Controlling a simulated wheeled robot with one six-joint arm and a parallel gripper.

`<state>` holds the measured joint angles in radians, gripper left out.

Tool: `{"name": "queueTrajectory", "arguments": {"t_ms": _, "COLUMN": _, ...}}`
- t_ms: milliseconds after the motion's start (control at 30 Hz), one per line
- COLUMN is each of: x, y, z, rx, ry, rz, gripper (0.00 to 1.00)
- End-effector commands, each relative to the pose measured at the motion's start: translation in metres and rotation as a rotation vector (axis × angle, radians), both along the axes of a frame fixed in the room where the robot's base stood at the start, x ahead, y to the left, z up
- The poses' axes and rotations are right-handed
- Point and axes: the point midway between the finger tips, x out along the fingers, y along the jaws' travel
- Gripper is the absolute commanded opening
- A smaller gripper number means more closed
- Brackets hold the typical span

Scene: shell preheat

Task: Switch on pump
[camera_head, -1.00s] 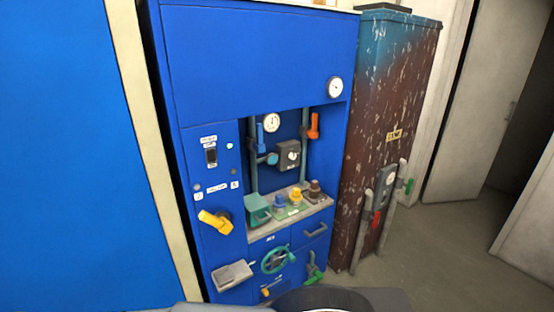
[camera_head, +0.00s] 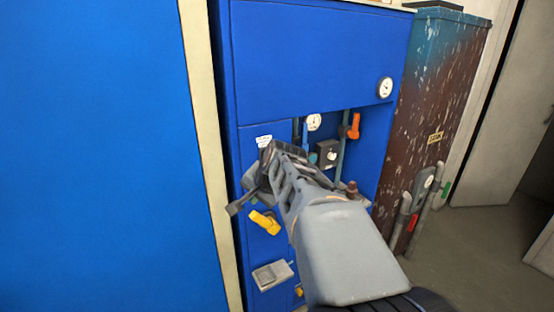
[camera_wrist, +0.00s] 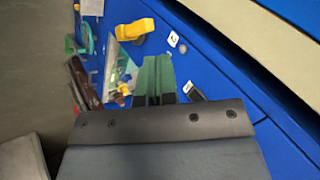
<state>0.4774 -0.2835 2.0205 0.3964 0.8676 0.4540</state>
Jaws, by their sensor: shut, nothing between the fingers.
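A small black switch (camera_wrist: 195,92) is on the blue panel in the wrist view, just right of my gripper (camera_wrist: 156,76). My gripper's two greenish fingers lie side by side, closed and empty, and point towards the panel. I cannot tell whether they touch it. In the head view my gripper and arm cover the switch, below a white label (camera_head: 264,141) too small to read. The switch's position, on or off, cannot be told. The yellow handle (camera_head: 265,222) is below my gripper in the head view; it also shows at the top of the wrist view (camera_wrist: 134,30).
The blue cabinet (camera_head: 310,50) has a recess with a gauge (camera_head: 313,122), an orange handle (camera_head: 354,126) and a grey box (camera_head: 327,153). A grey tray (camera_head: 272,275) juts out lower down. A rusty cabinet (camera_head: 430,110) with pipes stands right. Floor is free at far right.

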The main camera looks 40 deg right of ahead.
Motion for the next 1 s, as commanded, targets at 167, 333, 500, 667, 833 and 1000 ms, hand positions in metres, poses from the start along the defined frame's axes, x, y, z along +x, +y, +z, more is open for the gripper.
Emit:
{"name": "queueTrajectory", "arguments": {"t_ms": 167, "x": 0.018, "y": -0.084, "z": 0.044, "rx": 0.189, "ry": -0.139, "rz": -0.338, "gripper": 0.00}}
{"name": "queueTrajectory", "arguments": {"t_ms": 333, "x": 0.024, "y": -0.120, "z": 0.058, "rx": 0.272, "ry": -0.208, "rz": -0.473, "gripper": 0.00}}
{"name": "queueTrajectory", "arguments": {"t_ms": 500, "x": 0.040, "y": -0.127, "z": 0.046, "rx": 0.286, "ry": -0.215, "rz": -0.490, "gripper": 0.00}}
{"name": "queueTrajectory", "arguments": {"t_ms": 667, "x": 0.064, "y": -0.129, "z": 0.025, "rx": 0.287, "ry": -0.214, "rz": -0.488, "gripper": 0.00}}
{"name": "queueTrajectory", "arguments": {"t_ms": 833, "x": 0.087, "y": -0.132, "z": 0.004, "rx": 0.285, "ry": -0.215, "rz": -0.487, "gripper": 0.00}}
{"name": "queueTrajectory", "arguments": {"t_ms": 1000, "x": 0.109, "y": -0.135, "z": 0.000, "rx": 0.283, "ry": -0.216, "rz": -0.485, "gripper": 0.00}}
